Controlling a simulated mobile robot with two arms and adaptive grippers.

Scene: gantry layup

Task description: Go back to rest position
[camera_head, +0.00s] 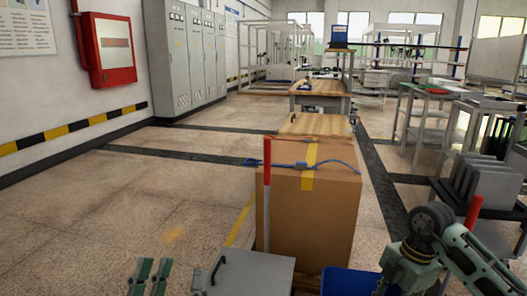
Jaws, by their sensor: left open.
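My left gripper (155,264) shows at the bottom left edge of the head view. Its two green fingers stand apart with nothing between them, above the open floor. My right arm comes in at the bottom right, bent at a dark round joint. Its gripper does not show in the picture. I see no object held.
A large cardboard box (310,220) with yellow tape and a blue strap stands ahead. A grey lidded case (252,275) and a blue bin (350,282) are before it. A cart with grey plates (482,180) stands right. Floor at left is clear.

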